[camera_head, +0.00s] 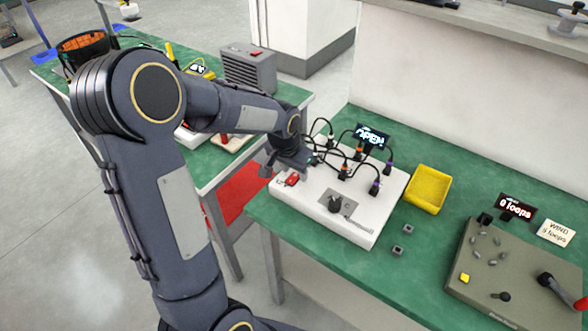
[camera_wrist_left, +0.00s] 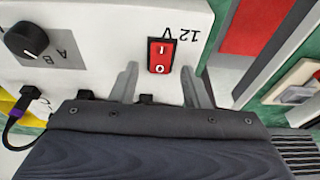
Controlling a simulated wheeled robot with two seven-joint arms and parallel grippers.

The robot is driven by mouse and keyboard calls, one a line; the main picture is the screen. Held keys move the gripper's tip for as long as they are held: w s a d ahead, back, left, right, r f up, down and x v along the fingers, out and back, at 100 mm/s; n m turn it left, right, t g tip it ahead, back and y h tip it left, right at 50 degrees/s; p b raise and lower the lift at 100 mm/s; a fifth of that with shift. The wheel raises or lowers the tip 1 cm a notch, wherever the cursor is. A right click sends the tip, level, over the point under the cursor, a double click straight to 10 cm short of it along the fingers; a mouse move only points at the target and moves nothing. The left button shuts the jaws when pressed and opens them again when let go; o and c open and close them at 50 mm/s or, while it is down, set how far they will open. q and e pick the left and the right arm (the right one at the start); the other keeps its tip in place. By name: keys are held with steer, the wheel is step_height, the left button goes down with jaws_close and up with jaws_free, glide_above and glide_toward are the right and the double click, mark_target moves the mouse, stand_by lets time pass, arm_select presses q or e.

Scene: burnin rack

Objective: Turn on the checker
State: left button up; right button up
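The checker (camera_head: 318,215) is a white box on the green bench, with a black knob (camera_head: 335,203), cables plugged in along its far side and a red rocker switch (camera_head: 292,180) at its left end. In the left wrist view the switch (camera_wrist_left: 161,55) has I and O marks beside "12 V". Which side is pressed I cannot tell. My left gripper (camera_head: 284,168) is over that end. Its fingers stand apart, one on each side of the switch (camera_wrist_left: 160,77), with nothing between them held. A lit display (camera_head: 372,137) behind the box reads "OPEN". My right gripper is out of view.
A yellow tray (camera_head: 428,189) and two small dark blocks (camera_head: 397,250) lie right of the checker. A red panel (camera_head: 240,192) shows beside the bench at left.

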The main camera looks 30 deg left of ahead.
mark_target(289, 182)
arm_select(q)
steer(key=v, duration=0.7)
steer(key=shift+r, duration=0.35)
steer(key=shift+s, duration=0.15)
